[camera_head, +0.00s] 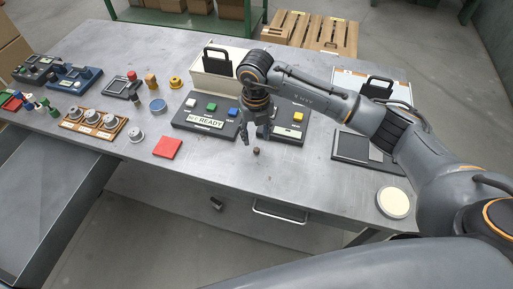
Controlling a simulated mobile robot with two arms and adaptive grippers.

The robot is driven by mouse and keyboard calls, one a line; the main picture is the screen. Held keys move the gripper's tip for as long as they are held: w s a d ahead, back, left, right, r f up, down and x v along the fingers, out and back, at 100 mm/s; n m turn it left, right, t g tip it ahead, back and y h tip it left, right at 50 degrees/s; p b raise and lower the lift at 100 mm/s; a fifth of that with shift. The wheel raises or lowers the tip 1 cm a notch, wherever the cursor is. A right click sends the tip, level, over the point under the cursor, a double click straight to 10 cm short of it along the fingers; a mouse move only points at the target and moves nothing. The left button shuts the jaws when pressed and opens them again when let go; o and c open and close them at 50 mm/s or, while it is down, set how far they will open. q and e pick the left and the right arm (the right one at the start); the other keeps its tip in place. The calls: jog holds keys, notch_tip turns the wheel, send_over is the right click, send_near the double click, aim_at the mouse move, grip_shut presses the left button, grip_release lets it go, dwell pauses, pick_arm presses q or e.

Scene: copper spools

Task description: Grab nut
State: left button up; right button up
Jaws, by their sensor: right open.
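A small dark nut (257,151) lies on the grey metal table (305,172), a little in front of the dark button panel. My right gripper (255,138) points down just above and behind the nut, with its fingers apart and nothing visible between them. Whether the fingertips touch the table is hard to tell. My left gripper is not in view.
The button panel (211,134) marked READY stands left of my right gripper. The table front right of the nut is clear.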

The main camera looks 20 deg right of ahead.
aim_at(256, 148)
jog(key=shift+f, duration=0.3)
notch_tip(256, 148, down, 4)
jog(key=shift+s+r+p, duration=0.15)
jog(key=shift+p, duration=0.9)
jog(key=shift+f, duration=0.5)
grip_shut()
